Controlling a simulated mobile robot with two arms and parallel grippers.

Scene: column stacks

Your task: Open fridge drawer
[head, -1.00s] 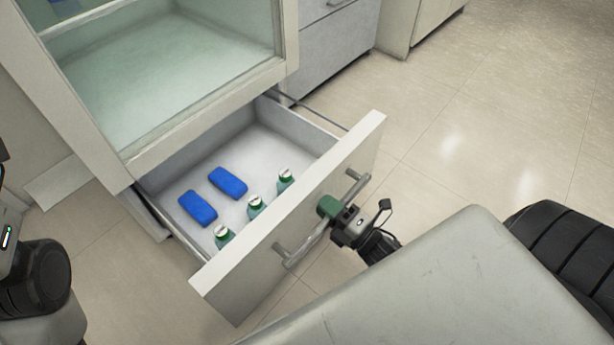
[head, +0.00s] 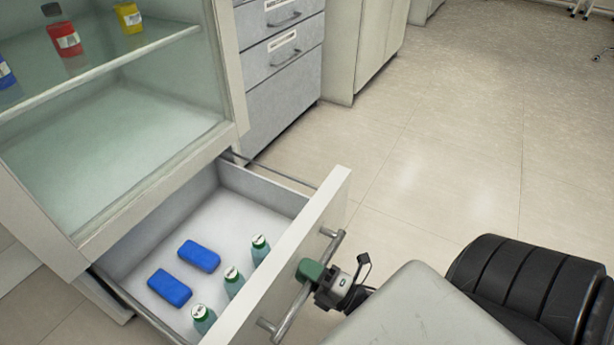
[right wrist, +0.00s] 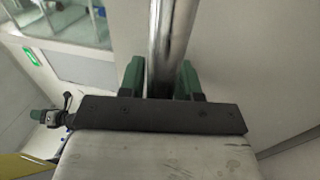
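The fridge drawer (head: 281,282) stands pulled out below the glass-sided fridge (head: 165,184). Its metal bar handle (head: 290,318) runs along the front panel. My right gripper (head: 310,272) is at the handle. In the right wrist view its green fingers (right wrist: 160,82) sit on both sides of the handle bar (right wrist: 172,40) and look closed on it. In the drawer are two blue boxes (head: 200,256) and several green bottles (head: 261,249) with white caps. My left gripper shows small at the left of the right wrist view (right wrist: 38,115); its finger opening is too small to tell.
A grey drawer cabinet (head: 285,75) stands right of the fridge.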

